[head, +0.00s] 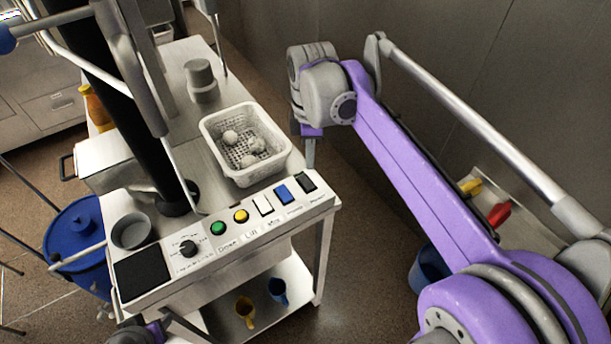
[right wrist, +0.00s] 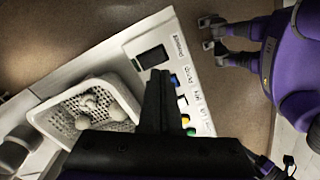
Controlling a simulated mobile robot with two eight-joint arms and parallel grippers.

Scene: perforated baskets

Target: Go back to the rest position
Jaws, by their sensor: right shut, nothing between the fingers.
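My right gripper (head: 310,154) hangs below its grey wrist, just right of the white perforated basket and apart from it. In the right wrist view its dark fingers (right wrist: 157,98) are together and hold nothing. The basket (head: 213,151) stands upright on the metal cart and holds a few pale round lumps. It also shows in the right wrist view (right wrist: 127,105), left of the fingers.
The cart's front panel (head: 205,247) carries a knob and coloured buttons. A grey round container (head: 200,80) stands behind the basket. A blue drum (head: 75,235) is at left. A wall and a low ledge with yellow and red items (head: 499,214) lie at right.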

